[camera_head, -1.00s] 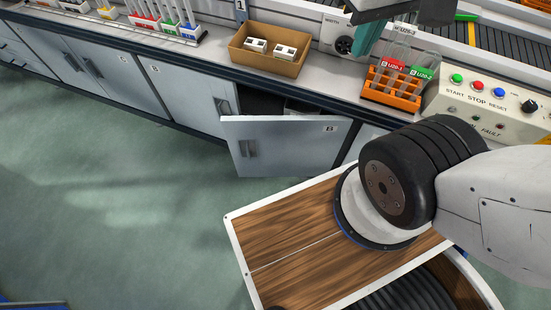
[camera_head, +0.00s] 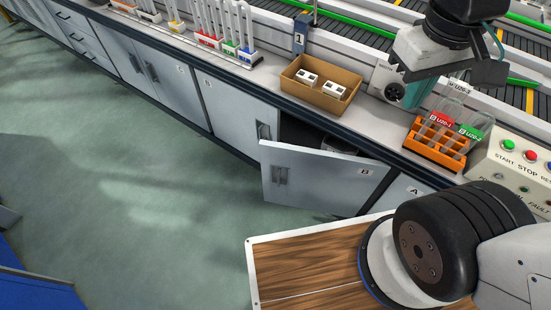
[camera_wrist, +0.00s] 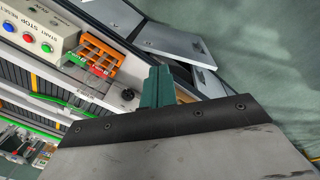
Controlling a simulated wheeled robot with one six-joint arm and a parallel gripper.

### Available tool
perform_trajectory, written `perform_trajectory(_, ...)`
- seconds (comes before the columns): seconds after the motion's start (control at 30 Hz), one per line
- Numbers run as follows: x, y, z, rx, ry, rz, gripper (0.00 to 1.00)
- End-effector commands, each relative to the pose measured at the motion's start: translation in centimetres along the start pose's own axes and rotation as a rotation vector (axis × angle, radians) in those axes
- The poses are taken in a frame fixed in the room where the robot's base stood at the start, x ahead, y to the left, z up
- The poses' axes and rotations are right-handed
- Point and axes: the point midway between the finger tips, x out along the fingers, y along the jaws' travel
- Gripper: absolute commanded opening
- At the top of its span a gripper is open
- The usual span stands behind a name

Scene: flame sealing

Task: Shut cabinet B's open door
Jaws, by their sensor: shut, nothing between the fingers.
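Cabinet B's door (camera_head: 315,182) stands open in the head view, swung out from the counter front, with its B label at the right and a handle at the left. A dark opening shows behind its top edge. The door also shows in the wrist view (camera_wrist: 172,40), at the top. My gripper (camera_head: 412,101) is over the counter in the head view, up and to the right of the door and apart from it. Its teal fingers show shut and empty in the wrist view (camera_wrist: 158,88). The cabinet's inside is mostly hidden.
On the counter stand a cardboard box (camera_head: 320,86) with white parts, an orange tube rack (camera_head: 437,142) and a control panel (camera_head: 515,165). My wooden-topped base is at the bottom. Green floor (camera_head: 150,190) is clear left of the door.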

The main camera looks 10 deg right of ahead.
Motion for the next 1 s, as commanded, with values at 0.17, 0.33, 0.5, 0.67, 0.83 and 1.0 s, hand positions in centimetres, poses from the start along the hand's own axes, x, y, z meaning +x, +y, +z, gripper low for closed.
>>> perform_trajectory(0.17,3.1,0.1,-3.3,-0.239,-0.141,0.187,0.00)
perform_trajectory(0.33,6.2,-0.9,-7.1,-0.501,-0.233,0.381,0.00)
perform_trajectory(0.5,9.7,-3.5,-10.9,-0.790,-0.292,0.574,0.00)
perform_trajectory(0.67,13.5,-7.4,-14.0,-1.081,-0.320,0.749,0.00)
perform_trajectory(0.83,18.5,-12.9,-16.0,-1.409,-0.322,0.921,0.00)
perform_trajectory(1.0,24.5,-19.2,-16.1,-1.755,-0.303,1.072,0.00)
